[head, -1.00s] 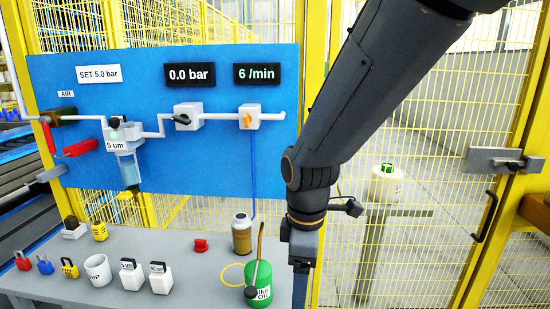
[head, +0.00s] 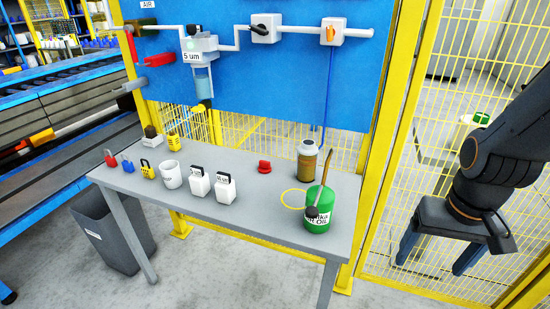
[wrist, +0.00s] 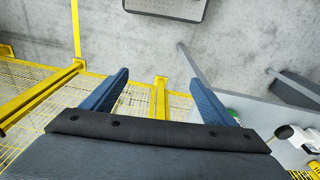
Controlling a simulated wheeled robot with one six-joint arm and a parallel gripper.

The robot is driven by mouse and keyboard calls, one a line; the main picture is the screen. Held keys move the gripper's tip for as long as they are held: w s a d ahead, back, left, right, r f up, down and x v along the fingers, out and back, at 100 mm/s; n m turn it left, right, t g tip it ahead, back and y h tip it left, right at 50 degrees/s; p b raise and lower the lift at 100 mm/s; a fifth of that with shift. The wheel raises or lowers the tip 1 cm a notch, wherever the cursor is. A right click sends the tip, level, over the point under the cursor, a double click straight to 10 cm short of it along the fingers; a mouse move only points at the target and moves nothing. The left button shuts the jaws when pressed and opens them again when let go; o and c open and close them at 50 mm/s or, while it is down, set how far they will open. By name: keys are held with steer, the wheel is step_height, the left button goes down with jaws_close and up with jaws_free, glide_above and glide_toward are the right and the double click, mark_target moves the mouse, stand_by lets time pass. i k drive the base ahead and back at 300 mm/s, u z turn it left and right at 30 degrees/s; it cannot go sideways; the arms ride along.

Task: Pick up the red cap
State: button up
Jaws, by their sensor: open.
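The red cap (head: 264,167) is a small red piece on the grey table (head: 262,220), toward its back, left of a brown-and-grey jar. It is not visible in the wrist view. My gripper (head: 432,268) hangs to the right of the table with its two blue fingers spread apart and nothing between them. In the wrist view, my open gripper (wrist: 158,88) is over the floor and yellow fence, with the table's edge at the right.
A green oil can (head: 318,212) with a long spout stands at the table's right end, between my gripper and the cap. The jar (head: 307,162) stands behind it. White containers (head: 225,190), a mug (head: 172,176) and padlocks (head: 148,170) are to the left. A yellow fence post (head: 385,150) rises behind.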

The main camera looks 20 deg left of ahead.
mark_target(265, 167)
steer(key=z, duration=3.3)
steer(key=k, duration=2.05)
steer(key=u, duration=2.1)
steer(key=i, duration=0.5)
